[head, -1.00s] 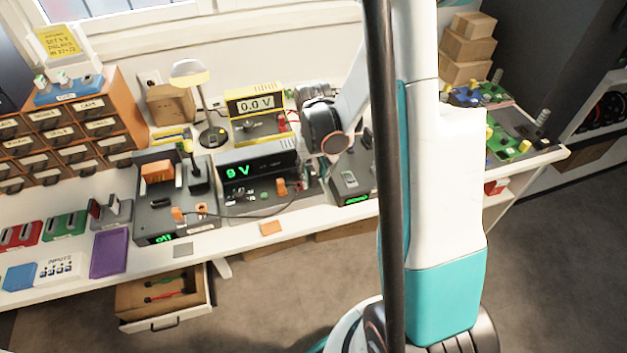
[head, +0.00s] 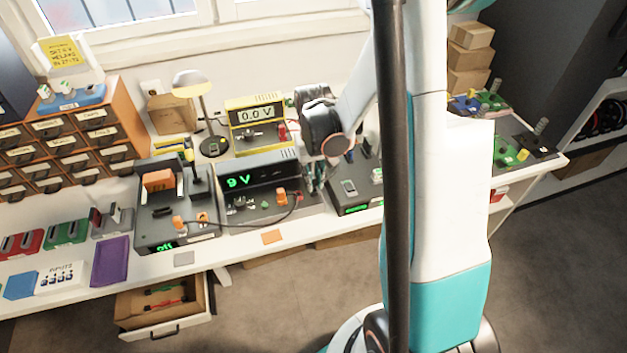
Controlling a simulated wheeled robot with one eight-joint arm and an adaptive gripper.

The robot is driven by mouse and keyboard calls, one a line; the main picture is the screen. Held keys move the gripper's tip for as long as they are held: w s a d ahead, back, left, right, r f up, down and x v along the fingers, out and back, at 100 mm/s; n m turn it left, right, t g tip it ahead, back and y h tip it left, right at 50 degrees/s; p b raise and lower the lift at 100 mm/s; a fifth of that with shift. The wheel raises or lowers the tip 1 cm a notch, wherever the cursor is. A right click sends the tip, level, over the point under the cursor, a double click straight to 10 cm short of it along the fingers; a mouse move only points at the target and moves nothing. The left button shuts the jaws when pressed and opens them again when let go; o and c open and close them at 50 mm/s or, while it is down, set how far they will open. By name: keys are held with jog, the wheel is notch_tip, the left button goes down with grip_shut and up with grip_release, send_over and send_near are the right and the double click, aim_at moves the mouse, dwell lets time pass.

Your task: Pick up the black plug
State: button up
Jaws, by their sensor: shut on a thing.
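My gripper (head: 314,181) reaches down at the right end of the 9 V unit (head: 262,170) on the bench. Its fingers are thin and dark here, partly hidden under my dark wrist. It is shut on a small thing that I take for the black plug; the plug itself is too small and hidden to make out. A dark cable (head: 255,224) runs from an orange plug (head: 178,222) on the left unit toward the gripper area. Another orange plug (head: 281,196) stands upright on the 9 V unit's front.
A dark unit (head: 145,215) with a tall black lever stands left, another unit (head: 348,187) right, close to the gripper. A yellow 0.0 V meter (head: 256,115) and a lamp (head: 192,82) stand behind. An open drawer (head: 135,305) juts out below the bench.

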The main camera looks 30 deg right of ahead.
notch_tip(320, 180, up, 18)
jog(key=p, duration=0.5)
jog(key=shift+p, duration=0.4)
jog(key=shift+w, duration=0.1)
